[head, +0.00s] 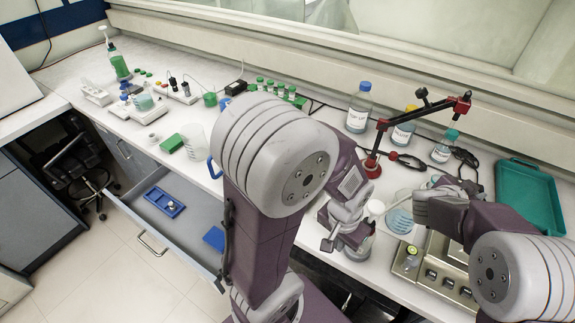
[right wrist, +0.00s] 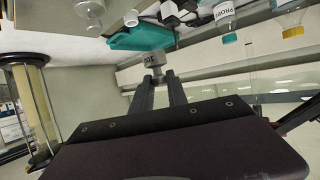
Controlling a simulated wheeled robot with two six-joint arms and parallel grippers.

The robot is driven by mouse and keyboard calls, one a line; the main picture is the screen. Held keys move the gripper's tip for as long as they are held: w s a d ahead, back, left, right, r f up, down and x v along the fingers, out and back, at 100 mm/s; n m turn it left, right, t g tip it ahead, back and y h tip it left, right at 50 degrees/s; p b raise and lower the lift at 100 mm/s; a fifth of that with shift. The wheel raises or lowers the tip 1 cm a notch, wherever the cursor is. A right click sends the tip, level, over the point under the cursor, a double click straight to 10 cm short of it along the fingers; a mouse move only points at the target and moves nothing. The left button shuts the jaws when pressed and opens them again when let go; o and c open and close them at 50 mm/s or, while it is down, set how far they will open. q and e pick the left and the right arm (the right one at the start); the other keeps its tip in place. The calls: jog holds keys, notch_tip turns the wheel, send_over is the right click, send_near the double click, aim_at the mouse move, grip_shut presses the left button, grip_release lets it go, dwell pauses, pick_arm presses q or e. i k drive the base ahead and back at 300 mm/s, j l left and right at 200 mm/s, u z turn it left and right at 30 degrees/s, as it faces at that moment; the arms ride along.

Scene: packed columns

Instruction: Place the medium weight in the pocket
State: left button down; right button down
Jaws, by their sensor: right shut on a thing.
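My right gripper (right wrist: 163,82) is shut on a grey metal weight (right wrist: 155,58), which sits between its fingertips in the right wrist view. The weight has dark marking on its face and is held clear of any surface. In the head view the held weight cannot be made out behind my right wrist. A blue tray (head: 158,197) with recesses lies in the open drawer at the left, with a small metal piece (head: 171,206) in it. My left gripper (head: 333,238) is above the bench's front edge; its jaw opening is unclear.
The open drawer (head: 140,205) also holds a second blue piece (head: 214,238), partly hidden by my left arm. A metal balance (head: 440,275) and a teal tray (head: 528,195) stand at the right. Bottles, a red-clamped stand (head: 373,168) and green-capped vials crowd the bench.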

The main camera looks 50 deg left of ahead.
aim_at(164, 202)
jog(key=k+j+u, duration=0.15)
jog(key=j+u, duration=0.2)
jog(key=u, duration=0.15)
jog(key=j+u, duration=0.8)
jog(key=u, duration=0.2)
jog(key=j+u, duration=0.45)
